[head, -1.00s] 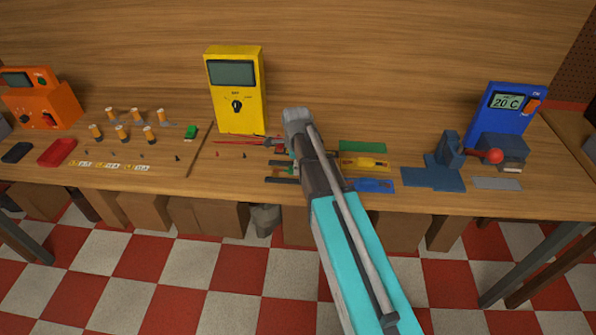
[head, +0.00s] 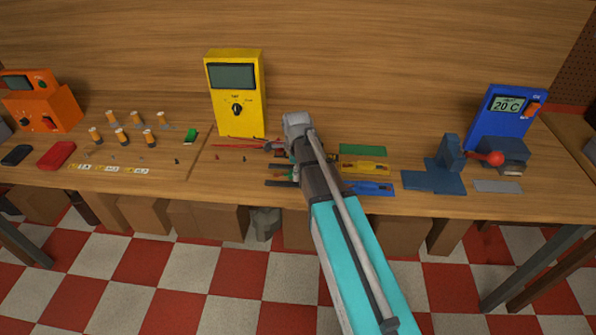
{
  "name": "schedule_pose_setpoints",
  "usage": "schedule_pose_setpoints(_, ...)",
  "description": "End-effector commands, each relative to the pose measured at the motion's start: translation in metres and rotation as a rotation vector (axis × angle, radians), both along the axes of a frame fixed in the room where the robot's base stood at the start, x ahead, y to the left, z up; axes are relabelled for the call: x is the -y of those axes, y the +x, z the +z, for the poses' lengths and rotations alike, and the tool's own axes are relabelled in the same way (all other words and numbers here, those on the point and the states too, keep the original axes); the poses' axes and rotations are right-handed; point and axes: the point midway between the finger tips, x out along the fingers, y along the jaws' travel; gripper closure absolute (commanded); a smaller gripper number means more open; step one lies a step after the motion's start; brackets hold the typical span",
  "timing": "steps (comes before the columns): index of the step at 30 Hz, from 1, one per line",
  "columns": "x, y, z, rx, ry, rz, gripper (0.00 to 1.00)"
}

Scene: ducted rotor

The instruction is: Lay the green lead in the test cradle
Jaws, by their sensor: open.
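My gripper (head: 277,147) is at the end of my arm, low over the bench in front of the yellow meter (head: 236,90). My wrist covers most of it, so the fingers show poorly. I see nothing clearly held. A small green piece (head: 190,135) lies on the bench left of the meter; I cannot tell if it is part of the green lead. A green strip (head: 363,150) lies right of my wrist, above a yellow one (head: 366,167) and a blue one (head: 369,187). Thin red leads (head: 235,146) lie before the meter. I cannot make out the test cradle for certain.
A blue unit reading 20 C (head: 503,118) stands at the right, with a blue stand (head: 447,160) and a red ball knob (head: 495,158) in front. Several orange-capped posts (head: 122,137) and an orange box (head: 42,107) stand at the left. Bare bench lies at front centre-left.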

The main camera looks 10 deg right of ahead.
Motion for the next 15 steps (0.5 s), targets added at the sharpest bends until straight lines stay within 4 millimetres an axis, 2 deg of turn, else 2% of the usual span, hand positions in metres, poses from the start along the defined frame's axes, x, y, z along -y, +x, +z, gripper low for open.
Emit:
schedule_pose_setpoints(8,0.0,0.0,0.003,0.0,0.0,0.0,0.3)
schedule_pose_setpoints(15,0.0,0.0,0.015,0.0,0.0,0.0,0.3)
